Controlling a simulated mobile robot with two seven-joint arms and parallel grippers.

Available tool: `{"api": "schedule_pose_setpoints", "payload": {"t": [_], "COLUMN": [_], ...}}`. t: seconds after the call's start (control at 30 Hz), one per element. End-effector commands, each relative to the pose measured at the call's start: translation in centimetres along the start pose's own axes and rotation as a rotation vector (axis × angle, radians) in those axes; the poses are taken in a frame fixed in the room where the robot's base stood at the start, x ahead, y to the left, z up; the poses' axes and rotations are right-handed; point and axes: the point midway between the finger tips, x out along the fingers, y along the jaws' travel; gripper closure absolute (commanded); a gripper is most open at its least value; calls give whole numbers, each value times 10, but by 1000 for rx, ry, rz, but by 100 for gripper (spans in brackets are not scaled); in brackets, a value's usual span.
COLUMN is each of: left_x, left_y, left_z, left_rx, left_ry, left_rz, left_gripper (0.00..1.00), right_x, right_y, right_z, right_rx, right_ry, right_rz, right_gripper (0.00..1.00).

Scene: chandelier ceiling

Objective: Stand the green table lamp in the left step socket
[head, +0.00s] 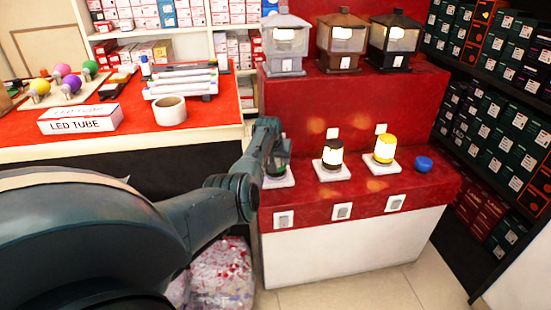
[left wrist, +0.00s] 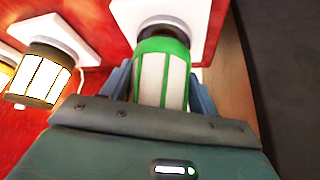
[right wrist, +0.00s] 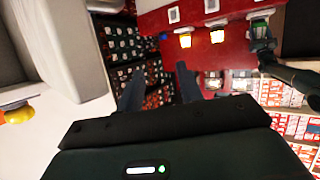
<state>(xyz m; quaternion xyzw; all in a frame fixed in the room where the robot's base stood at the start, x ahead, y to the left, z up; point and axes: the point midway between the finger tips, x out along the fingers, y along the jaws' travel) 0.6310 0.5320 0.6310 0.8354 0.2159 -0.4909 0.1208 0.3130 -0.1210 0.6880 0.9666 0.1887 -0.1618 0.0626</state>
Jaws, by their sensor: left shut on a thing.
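The green table lamp (left wrist: 163,75) has a green frame and pale panels. My left gripper (head: 270,150), also in the left wrist view (left wrist: 160,88), is shut around its body. The lamp's green end is over the dark round opening of the left step socket (left wrist: 123,12), a white square plate, also in the head view (head: 283,183). I cannot tell whether it is fully seated. In the head view the arm hides most of the lamp (head: 284,163). My right gripper (right wrist: 158,88) is open and empty, away from the step.
A lit dark-framed lamp (head: 333,155) and a lit yellow lamp (head: 385,149) stand on the other white plates. A blue cup-like thing (head: 424,164) is at the step's right. Lanterns (head: 341,42) stand on the upper step. A red-topped table (head: 120,95) is at left.

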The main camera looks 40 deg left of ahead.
Motion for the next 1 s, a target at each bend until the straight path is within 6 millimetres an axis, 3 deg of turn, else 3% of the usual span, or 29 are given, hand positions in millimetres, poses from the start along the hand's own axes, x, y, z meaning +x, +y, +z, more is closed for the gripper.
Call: {"api": "schedule_pose_setpoints", "payload": {"t": [0.77,0.8,1.0], "left_x": [10,10,10], "left_y": [0,0,0], "left_z": [5,5,5], "left_rx": [-1,-1,-1], "left_ry": [2,2,2], "left_rz": [0,0,0], "left_gripper": [69,38,22], "right_x": [2,2,2], "right_y": [-2,-2,-2], "right_z": [12,12,11], "right_rx": [3,3,3], "right_ry": [-8,-8,-8], "right_rz": [-2,-2,-1], "right_gripper": [64,64,64]}}
